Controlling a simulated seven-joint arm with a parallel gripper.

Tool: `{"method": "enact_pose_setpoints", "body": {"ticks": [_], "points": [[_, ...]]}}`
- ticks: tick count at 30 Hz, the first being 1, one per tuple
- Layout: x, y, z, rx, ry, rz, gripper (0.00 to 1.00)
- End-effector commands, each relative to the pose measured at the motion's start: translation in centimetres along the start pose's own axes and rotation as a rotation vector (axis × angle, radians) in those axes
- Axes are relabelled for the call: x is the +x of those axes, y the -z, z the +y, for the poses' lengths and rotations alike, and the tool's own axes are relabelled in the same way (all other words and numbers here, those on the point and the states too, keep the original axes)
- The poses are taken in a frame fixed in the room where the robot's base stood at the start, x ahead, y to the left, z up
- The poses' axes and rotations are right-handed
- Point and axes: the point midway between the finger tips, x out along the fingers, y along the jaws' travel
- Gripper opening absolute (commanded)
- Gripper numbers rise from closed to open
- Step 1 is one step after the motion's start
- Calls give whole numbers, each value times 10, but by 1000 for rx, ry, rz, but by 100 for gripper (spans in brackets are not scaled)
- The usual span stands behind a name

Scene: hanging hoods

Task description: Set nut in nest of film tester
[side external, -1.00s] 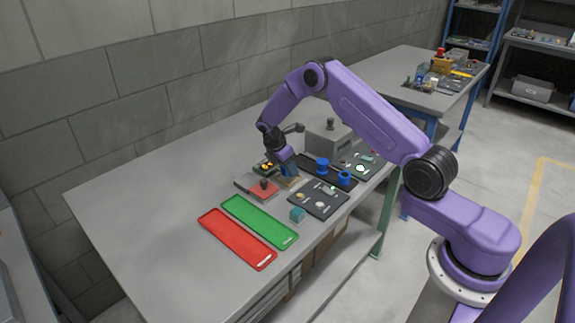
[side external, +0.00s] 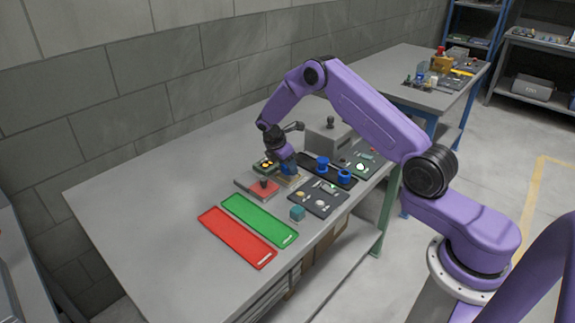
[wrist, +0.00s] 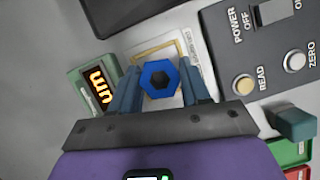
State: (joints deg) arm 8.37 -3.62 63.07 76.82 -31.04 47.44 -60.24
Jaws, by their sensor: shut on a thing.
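My gripper (wrist: 160,82) is shut on a blue hexagonal nut (wrist: 145,79) with a dark centre hole. The nut sits between the two fingertips in the wrist view. Below it is a pale plate with a tan frame (wrist: 176,42), partly hidden by the fingers and nut; the gap between nut and plate cannot be judged. A green-cased display (wrist: 78,82) with glowing "um" stands left of the fingers. A dark panel (wrist: 232,50) marked POWER OFF, READ and ZERO is on the right.
A black tray (side external: 308,159) with blue parts and a grey block with a knob (side external: 318,145) lie behind. A grey-and-red block (side external: 262,187), teal cube (side external: 297,213), green tray (side external: 259,220) and red tray (side external: 237,238) are nearer. The bench's left side is clear.

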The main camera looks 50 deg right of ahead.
Motion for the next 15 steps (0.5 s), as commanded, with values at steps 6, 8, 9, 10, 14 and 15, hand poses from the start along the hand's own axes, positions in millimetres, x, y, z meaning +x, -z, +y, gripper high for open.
{"method": "enact_pose_setpoints", "body": {"ticks": [6, 8, 9, 10, 14, 15], "points": [[0, 0, 0, 0, -1, 0, 8], [0, 0, 0, 0, -1, 0, 8], [1, 0, 0, 0, -1, 0, 8], [1, 0, 0, 0, -1, 0, 8], [3, 1, 0, 0, -1, 0, 8], [3, 1, 0, 0, -1, 0, 8]]}}
